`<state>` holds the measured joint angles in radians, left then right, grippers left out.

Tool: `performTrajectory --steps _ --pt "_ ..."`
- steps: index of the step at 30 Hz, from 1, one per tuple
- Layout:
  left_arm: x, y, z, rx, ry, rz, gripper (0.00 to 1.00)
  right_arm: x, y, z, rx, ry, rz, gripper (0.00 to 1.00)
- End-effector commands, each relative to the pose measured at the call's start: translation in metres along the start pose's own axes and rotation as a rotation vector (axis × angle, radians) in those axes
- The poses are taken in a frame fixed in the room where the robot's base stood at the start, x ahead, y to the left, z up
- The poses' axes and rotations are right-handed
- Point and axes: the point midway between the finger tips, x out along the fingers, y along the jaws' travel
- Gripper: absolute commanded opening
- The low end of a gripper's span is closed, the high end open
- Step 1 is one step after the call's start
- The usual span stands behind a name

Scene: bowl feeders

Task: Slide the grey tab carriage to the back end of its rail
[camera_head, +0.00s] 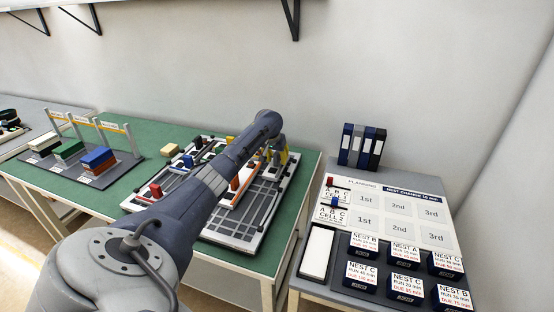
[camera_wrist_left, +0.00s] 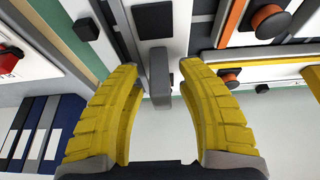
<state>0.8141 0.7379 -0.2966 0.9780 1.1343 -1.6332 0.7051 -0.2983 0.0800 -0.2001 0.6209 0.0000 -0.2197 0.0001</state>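The grey tab carriage shows in the left wrist view as an upright grey tab (camera_wrist_left: 160,72) on a light plate with a dark square. My left gripper (camera_wrist_left: 159,68) has two yellow fingers standing apart, one on each side of the tab. A gap shows between each finger and the tab, so it is not gripped. In the head view the left gripper (camera_head: 284,156) is at the back right corner of the rail board (camera_head: 232,240), partly hidden behind my own arm. The tab is too small to make out surely there. My right gripper is not in view.
Red knobs (camera_head: 235,184) and orange-edged rails lie on the board beside the grey rail. Colored blocks (camera_head: 98,157) stand on a dark rack at the left. Binders (camera_head: 361,146) and a side table with a planning board (camera_head: 398,205) are at the right. A wall stands behind.

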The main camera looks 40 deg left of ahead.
Motion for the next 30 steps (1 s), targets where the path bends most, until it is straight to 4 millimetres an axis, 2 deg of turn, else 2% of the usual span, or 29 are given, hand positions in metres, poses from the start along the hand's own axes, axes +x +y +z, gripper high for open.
performTrajectory --steps 8,13,24,30 --pt "0.000 0.000 0.001 0.001 -0.002 -0.001 0.40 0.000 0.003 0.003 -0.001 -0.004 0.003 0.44" --pt "-0.012 0.000 0.000 0.001 -0.001 0.000 0.40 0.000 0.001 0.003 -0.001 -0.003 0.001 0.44" --pt "-0.074 0.000 0.000 0.002 0.001 0.000 0.40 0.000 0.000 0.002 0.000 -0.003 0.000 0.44" --pt "-0.101 0.000 0.000 0.003 0.000 -0.001 0.40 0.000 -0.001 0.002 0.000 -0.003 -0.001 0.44"
